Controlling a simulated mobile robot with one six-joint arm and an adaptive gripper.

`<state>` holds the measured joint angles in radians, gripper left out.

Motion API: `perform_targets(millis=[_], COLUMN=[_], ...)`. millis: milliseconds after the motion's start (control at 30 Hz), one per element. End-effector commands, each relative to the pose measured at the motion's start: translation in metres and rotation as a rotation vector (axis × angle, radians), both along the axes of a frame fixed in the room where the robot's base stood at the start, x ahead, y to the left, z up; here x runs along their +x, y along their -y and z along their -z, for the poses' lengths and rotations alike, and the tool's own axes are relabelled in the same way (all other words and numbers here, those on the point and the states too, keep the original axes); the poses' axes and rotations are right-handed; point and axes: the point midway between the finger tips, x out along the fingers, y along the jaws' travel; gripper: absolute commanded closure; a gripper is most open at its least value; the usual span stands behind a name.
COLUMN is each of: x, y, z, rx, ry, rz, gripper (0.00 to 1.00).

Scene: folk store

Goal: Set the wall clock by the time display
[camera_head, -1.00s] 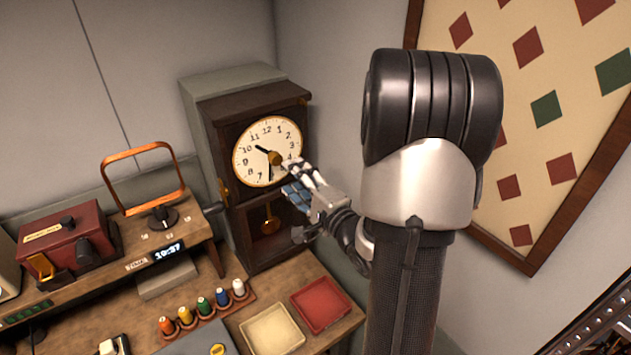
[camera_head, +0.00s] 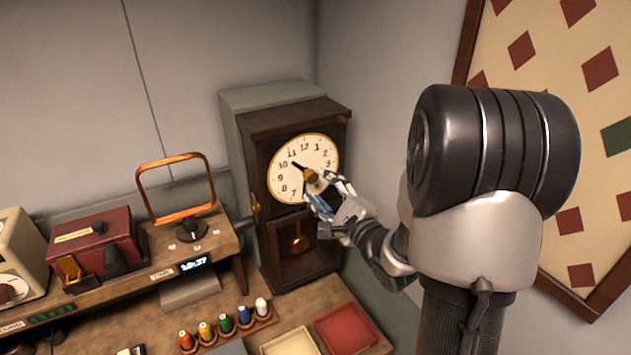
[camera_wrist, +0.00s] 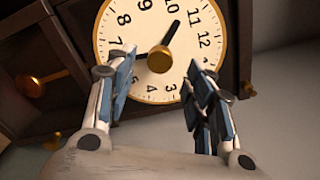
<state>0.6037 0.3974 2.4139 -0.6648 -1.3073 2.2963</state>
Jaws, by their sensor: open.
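The wall clock (camera_head: 285,172) has a cream face in a dark wooden case against the back corner. In the wrist view, its face (camera_wrist: 172,88) appears rotated. The short black hand (camera_wrist: 174,31) points between 10 and 11; the long hand (camera_wrist: 141,55) points roughly between 6 and 7. A brass knob (camera_wrist: 160,59) sits at the face's centre. My gripper (camera_head: 322,186) is open in front of the face, its fingertips on either side of the knob in the wrist view; contact is unclear. The time display (camera_head: 195,263) glows on the shelf edge, apparently 10:27 or 10:37, blurred.
A brass pendulum (camera_head: 298,243) hangs below the face. A brass part (camera_head: 255,209) projects from the case's left side. A copper loop (camera_head: 177,188) stands on the shelf. Several coloured spools (camera_head: 226,324) and a red tray (camera_head: 346,328) are on the bench below.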

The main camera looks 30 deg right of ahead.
Motion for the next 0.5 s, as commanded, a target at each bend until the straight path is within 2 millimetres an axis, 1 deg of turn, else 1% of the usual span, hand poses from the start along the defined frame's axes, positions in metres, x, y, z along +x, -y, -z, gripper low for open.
perform_targets(millis=[100,367,500], x=[0.013,0.039,0.04], y=[-0.001,-0.002,-0.001], z=[0.0,0.0,0.0], rx=[0.0,-0.001,-0.001], ry=[0.001,0.0,0.0], rz=[-0.002,-0.001,0.001], gripper=[0.52,0.52,0.52])
